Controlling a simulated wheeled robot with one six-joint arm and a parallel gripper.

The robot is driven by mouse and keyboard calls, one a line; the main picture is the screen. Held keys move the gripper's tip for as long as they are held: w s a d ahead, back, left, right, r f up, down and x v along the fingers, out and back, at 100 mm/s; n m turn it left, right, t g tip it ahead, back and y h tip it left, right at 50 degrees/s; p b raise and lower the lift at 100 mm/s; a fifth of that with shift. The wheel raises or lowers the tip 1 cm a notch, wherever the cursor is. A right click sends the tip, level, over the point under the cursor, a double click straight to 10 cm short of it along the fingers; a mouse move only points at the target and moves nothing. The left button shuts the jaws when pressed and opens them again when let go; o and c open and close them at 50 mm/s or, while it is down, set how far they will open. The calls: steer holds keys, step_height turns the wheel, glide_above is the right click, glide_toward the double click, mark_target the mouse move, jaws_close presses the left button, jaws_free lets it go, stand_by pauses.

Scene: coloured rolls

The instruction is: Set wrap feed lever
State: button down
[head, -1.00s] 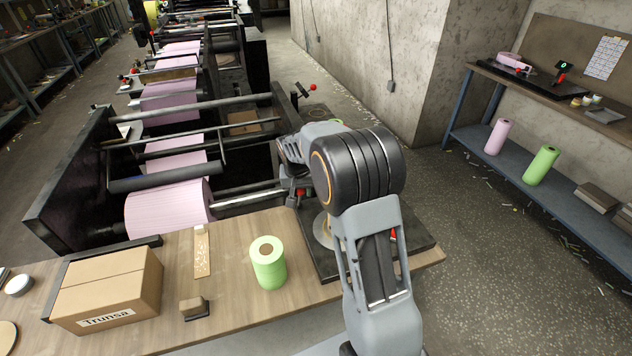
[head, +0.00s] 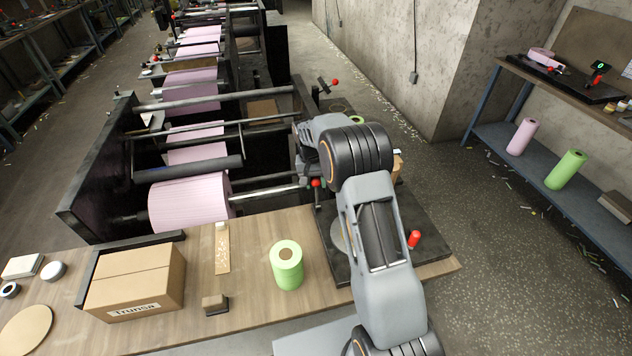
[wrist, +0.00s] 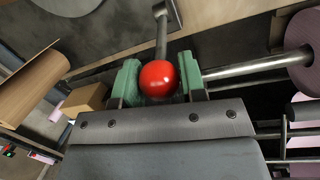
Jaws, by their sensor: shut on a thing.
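The lever's red ball knob (wrist: 158,79) sits between the green fingers of my gripper (wrist: 160,82) in the wrist view. The fingers are shut on it, one on each side. Its grey metal rod (wrist: 161,36) runs up from the ball in that view. In the head view my gripper (head: 314,184) is at the right end of the near pink roll's shaft, with the red knob (head: 316,183) just showing. My arm hides much of the lever's mount there. The large pink roll (head: 190,203) lies in the black machine frame.
A light green roll (head: 287,266) stands on the wooden bench (head: 245,307), near a cardboard box (head: 135,280) and a small brown block (head: 215,303). A red-tipped part (head: 413,239) stands right of my arm. Another red-knobbed lever (head: 335,82) is further back. Open floor lies right.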

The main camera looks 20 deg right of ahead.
steer(key=shift+w, duration=0.1)
stand_by(0.3)
steer(key=c, duration=0.7)
jaws_free()
steer(key=r, duration=0.4)
steer(key=w+a+r, duration=0.1)
steer(key=r, duration=0.4)
steer(key=w+r+b, duration=0.1)
steer(key=r, duration=0.3)
steer(key=shift+a+r, duration=0.25)
step_height(320, 180, down, 4)
steer(key=s+n, duration=0.2)
steer(key=s, duration=0.1)
steer(key=shift+s+a+r+n+t+y, duration=0.2)
steer(key=shift+s+r+t, duration=0.8)
steer(key=shift+s, duration=3.3)
steer(key=shift+s+a+r+n+t+y, duration=0.15)
steer(key=shift+s+r+t, duration=0.9)
steer(key=shift+s, duration=3.3)
steer(key=shift+s+a+r+n+t+y, duration=0.2)
steer(key=shift+s+r+t, duration=0.8)
steer(key=shift+s, duration=3.3)
